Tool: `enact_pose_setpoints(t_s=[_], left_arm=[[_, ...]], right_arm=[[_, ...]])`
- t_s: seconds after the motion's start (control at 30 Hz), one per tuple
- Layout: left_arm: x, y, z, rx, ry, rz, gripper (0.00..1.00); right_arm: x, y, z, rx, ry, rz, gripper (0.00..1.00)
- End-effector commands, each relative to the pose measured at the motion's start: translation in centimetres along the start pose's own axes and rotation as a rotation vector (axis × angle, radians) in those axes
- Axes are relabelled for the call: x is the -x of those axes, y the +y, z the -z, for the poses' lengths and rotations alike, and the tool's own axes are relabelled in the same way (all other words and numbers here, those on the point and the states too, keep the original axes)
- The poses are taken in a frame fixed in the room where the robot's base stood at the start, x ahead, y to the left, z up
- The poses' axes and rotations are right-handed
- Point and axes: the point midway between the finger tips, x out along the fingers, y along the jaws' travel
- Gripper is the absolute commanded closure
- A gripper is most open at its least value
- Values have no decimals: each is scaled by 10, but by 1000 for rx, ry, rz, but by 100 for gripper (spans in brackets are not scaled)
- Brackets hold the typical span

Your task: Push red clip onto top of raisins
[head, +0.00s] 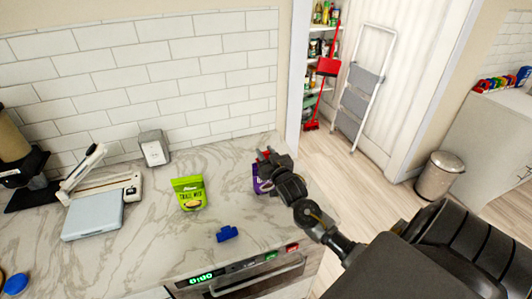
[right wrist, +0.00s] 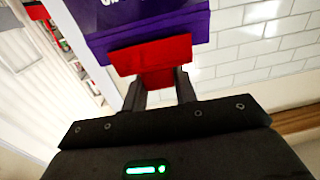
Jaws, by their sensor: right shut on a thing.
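The raisins bag (head: 260,180) is purple and stands on the marble counter, partly hidden behind my right gripper (head: 268,158). In the right wrist view the purple raisins bag (right wrist: 150,25) fills the top of the picture. My right gripper (right wrist: 160,88) is shut on the red clip (right wrist: 152,55). The clip's edge is against or very close to the edge of the bag; I cannot tell whether it grips it. The clip shows as a small bit of red (head: 263,155) in the head view. My left gripper is not in view.
A green trail mix bag (head: 188,193) stands left of the raisins, with a blue clip (head: 227,234) on the counter in front. A scale (head: 93,221), a slicer-like device (head: 110,187) and a white box (head: 154,148) are further left. Bare counter lies between them.

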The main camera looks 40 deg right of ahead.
Motion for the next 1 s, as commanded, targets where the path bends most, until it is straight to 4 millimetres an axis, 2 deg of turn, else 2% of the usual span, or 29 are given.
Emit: enact_pose_setpoints(t_s=[0.2,0.23,0.4,0.67,0.77,0.87,1.0], left_arm=[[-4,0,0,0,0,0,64],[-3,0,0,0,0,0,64],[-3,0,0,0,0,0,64],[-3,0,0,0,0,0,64],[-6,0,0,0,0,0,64],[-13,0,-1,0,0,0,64],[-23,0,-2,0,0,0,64]], right_arm=[[0,0,-7,0,-1,0,93],[0,0,-5,0,-1,0,68],[0,0,-5,0,-1,0,46],[1,0,-5,0,0,0,46],[7,0,-7,0,-1,0,46],[21,0,-9,-1,-1,0,46],[49,0,-10,-1,-1,2,46]])
